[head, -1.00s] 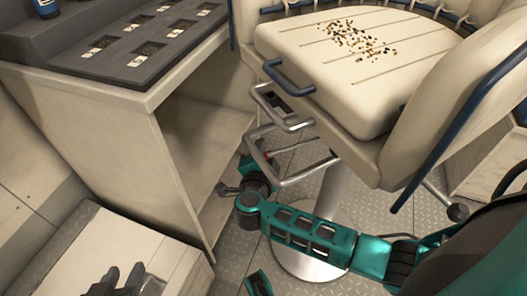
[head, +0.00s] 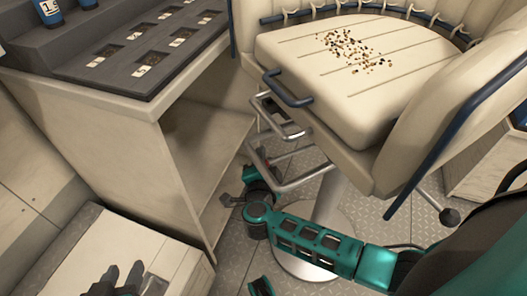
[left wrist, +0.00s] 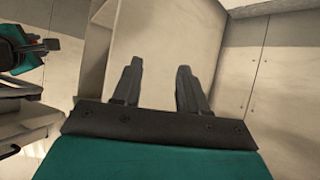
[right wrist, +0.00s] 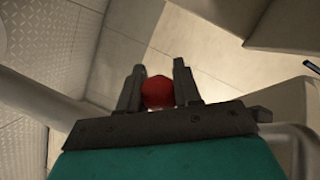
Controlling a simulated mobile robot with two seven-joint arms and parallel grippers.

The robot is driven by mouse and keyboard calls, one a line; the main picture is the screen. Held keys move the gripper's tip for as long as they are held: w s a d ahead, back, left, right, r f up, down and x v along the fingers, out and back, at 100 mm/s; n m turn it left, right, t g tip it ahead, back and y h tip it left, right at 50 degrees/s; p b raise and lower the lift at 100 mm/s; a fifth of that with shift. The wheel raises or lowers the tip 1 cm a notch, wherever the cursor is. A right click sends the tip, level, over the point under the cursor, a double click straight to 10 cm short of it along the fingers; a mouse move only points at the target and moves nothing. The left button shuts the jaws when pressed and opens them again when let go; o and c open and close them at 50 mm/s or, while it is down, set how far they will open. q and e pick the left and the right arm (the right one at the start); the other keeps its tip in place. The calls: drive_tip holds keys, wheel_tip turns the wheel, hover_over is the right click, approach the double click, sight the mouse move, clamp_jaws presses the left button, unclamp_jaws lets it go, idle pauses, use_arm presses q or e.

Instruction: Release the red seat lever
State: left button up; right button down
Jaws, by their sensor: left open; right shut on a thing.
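The red seat lever shows in the right wrist view as a rounded red knob (right wrist: 157,92). My right gripper (right wrist: 158,70) has its two dark fingers on either side of the knob and is shut on it. In the head view the right arm reaches in below the seat, and its fingers and the lever are mostly hidden behind the arm and the metal footrest. The helm seat (head: 345,75) is cream with a pedestal under it. My left gripper (left wrist: 158,70) is open and empty; in the head view it shows at the bottom left (head: 117,278), over a pale box.
A metal footrest (head: 290,183) and bars hang under the seat, close to my right wrist. A cream cabinet (head: 110,130) with an open shelf stands on the left, topped by a dark tray (head: 150,45). The pale box (head: 85,245) lies at the lower left.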

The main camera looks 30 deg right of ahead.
drive_tip(key=shift+s+a+r+y+p, duration=0.1)
drive_tip(key=shift+s+r+y+p, duration=0.2)
drive_tip(key=shift+s+y+p, duration=0.25)
drive_tip(key=shift+s+n+t+p, duration=0.35)
drive_tip(key=shift+n+p, duration=0.15)
drive_tip(key=shift+p, duration=0.2)
use_arm(q)
drive_tip(key=shift+s+a+r+p, duration=0.1)
drive_tip(key=shift+a+r+p, duration=0.05)
drive_tip(key=shift+r+p, duration=0.6)
drive_tip(key=shift+s+a+r+p, duration=0.15)
drive_tip(key=shift+r+p, duration=0.4)
drive_tip(key=shift+r, duration=0.45)
drive_tip(key=shift+s+a+r+p, duration=0.1)
drive_tip(key=shift+a+r+p, duration=0.05)
drive_tip(key=shift+r+p, duration=0.6)
use_arm(e)
drive_tip(key=s+n+t+y, duration=0.1)
drive_tip(key=s+n+y, duration=0.4)
drive_tip(key=s+y, duration=0.2)
drive_tip(key=shift+s+d+f, duration=0.3)
drive_tip(key=shift+s+f, duration=0.1)
drive_tip(key=shift+s, duration=0.55)
use_arm(q)
drive_tip(key=shift+r, duration=0.1)
use_arm(e)
drive_tip(key=shift+t, duration=0.25)
